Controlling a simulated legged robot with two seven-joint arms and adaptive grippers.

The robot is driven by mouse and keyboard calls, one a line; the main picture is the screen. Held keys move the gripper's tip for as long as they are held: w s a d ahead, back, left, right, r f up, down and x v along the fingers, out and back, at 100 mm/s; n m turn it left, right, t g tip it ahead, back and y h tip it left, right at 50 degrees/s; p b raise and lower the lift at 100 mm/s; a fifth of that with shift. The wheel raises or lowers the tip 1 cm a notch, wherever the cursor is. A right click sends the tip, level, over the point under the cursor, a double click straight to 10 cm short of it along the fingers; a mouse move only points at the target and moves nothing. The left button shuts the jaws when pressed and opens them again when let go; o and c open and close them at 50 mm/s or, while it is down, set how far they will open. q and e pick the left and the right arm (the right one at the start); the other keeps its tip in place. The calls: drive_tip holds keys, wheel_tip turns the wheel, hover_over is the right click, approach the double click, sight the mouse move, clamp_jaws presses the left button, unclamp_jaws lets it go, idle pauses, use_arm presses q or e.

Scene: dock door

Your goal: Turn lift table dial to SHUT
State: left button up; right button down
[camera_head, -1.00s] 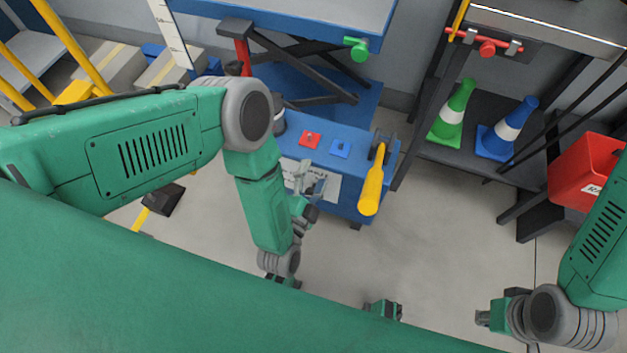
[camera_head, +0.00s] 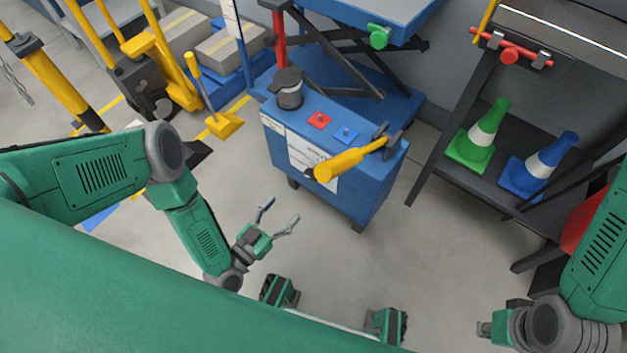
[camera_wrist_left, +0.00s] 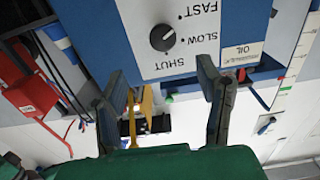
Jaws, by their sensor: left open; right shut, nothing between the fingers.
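The dial (camera_wrist_left: 162,38) is a round black knob on the light front panel (camera_wrist_left: 185,62) of the blue lift table control box (camera_head: 375,185). In the left wrist view the panel appears upside down, with SHUT, SLOW and FAST printed around the knob. A light pointer mark shows on the knob, but I cannot tell its setting surely. My left gripper (camera_head: 279,214) is open and empty, apart from the box in front of its panel. Its fingers also show in the left wrist view (camera_wrist_left: 163,82), below the dial. My right gripper (camera_head: 481,328) is shut and empty at the lower right.
A yellow lever (camera_head: 350,159) juts out over the box front. A red button (camera_head: 319,120), a blue button (camera_head: 346,135) and a black cylinder (camera_head: 289,92) are on the box top. A dark shelf with a green cone (camera_head: 483,138) stands right. The floor before the box is clear.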

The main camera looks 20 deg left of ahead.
use_arm(q)
drive_tip(key=b, duration=0.2)
approach(311, 178)
drive_tip(key=w, duration=0.3)
drive_tip(key=b+x, duration=0.1)
drive_tip(key=x, duration=0.2)
drive_tip(key=d+b+x, duration=0.1)
drive_tip(key=x, duration=0.3)
drive_tip(key=shift+s+d, duration=0.15)
drive_tip(key=shift+d, duration=0.05)
drive_tip(key=shift+w+a, duration=0.1)
drive_tip(key=shift+w, duration=0.2)
drive_tip(key=shift+w+a, duration=0.15)
drive_tip(key=shift+a, duration=0.25)
drive_tip(key=shift+d, duration=0.1)
use_arm(e)
drive_tip(key=f, duration=0.1)
drive_tip(key=a+f, duration=0.1)
drive_tip(key=f, duration=0.1)
drive_tip(key=shift+a+f, duration=0.25)
drive_tip(key=shift+f, duration=0.05)
use_arm(q)
drive_tip(key=shift+d, duration=0.4)
drive_tip(key=c, duration=1.2)
use_arm(e)
drive_tip(key=shift+d+f, duration=0.15)
drive_tip(key=shift+d, duration=0.3)
